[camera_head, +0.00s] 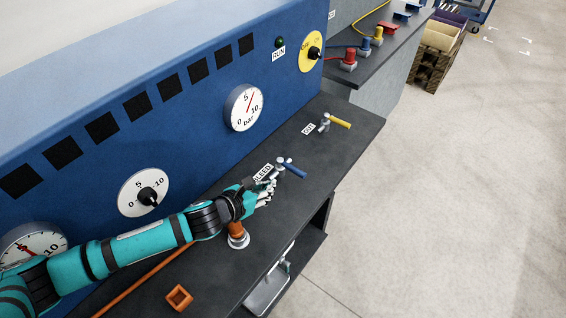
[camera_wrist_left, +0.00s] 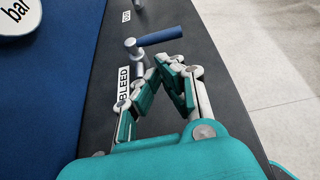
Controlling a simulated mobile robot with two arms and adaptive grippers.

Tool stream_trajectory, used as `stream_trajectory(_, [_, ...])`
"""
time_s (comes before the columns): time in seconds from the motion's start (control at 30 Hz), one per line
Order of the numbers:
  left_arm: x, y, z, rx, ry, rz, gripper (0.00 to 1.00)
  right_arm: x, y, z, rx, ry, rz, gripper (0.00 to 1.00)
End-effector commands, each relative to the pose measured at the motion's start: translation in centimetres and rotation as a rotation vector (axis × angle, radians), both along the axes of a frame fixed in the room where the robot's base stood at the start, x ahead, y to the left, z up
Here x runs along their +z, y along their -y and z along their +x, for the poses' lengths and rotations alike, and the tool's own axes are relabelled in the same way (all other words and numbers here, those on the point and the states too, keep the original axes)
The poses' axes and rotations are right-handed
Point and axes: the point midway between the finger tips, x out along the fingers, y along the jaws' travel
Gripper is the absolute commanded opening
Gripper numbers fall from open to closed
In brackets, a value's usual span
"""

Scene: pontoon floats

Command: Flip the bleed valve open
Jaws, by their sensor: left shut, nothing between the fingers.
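The bleed valve is a small metal valve with a blue lever (camera_head: 293,170), next to a white BLEED label (camera_head: 263,172) on the dark bench. In the left wrist view the blue lever (camera_wrist_left: 160,36) points right from its metal stem, just beyond my fingers. My left gripper (camera_head: 270,186) is shut and empty, close to the valve on its near side. In the left wrist view the left gripper (camera_wrist_left: 155,75) shows its fingertips below the lever, apart from it as far as I can tell. My right gripper is not in view.
A second valve with a yellow lever (camera_head: 340,123) stands farther along the dark bench (camera_head: 345,160). An orange fitting (camera_head: 238,236) stands beside my left wrist, and an orange square piece (camera_head: 179,298) lies nearer. The blue panel (camera_head: 190,130) with gauges rises on the left.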

Motion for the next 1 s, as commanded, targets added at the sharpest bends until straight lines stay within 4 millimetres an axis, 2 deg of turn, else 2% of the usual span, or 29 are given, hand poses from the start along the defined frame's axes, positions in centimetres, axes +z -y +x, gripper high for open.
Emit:
stream_trajectory(0.1, [-0.3, -0.2, 0.0, -0.013, 0.008, 0.018, 0.00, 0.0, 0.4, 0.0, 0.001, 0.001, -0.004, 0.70])
stream_trajectory(0.17, [-0.3, -0.2, 0.0, -0.013, 0.009, 0.019, 0.00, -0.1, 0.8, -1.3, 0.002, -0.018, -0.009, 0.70])
stream_trajectory(0.3, [-0.2, -0.2, 0.0, -0.011, 0.008, 0.018, 0.00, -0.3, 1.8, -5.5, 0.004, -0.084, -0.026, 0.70])
stream_trajectory(0.43, [-0.5, 0.0, 0.2, -0.010, 0.008, 0.016, 0.00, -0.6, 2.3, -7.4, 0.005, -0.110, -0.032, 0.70])
stream_trajectory(0.53, [-1.1, 0.5, 0.9, -0.010, 0.010, 0.016, 0.00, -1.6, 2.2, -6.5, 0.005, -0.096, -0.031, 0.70])
stream_trajectory(0.7, [-2.9, 2.1, 3.0, -0.009, 0.010, 0.014, 0.00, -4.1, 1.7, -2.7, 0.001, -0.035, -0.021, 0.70])
stream_trajectory(0.77, [-3.4, 2.8, 3.8, -0.011, 0.012, 0.014, 0.00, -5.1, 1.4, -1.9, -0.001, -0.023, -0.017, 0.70])
stream_trajectory(0.87, [-4.2, 3.7, 5.1, -0.010, 0.010, 0.014, 0.00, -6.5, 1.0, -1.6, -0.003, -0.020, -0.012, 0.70])
stream_trajectory(1.0, [-4.8, 4.5, 6.3, -0.009, 0.010, 0.015, 0.00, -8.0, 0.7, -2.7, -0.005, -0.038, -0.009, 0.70])
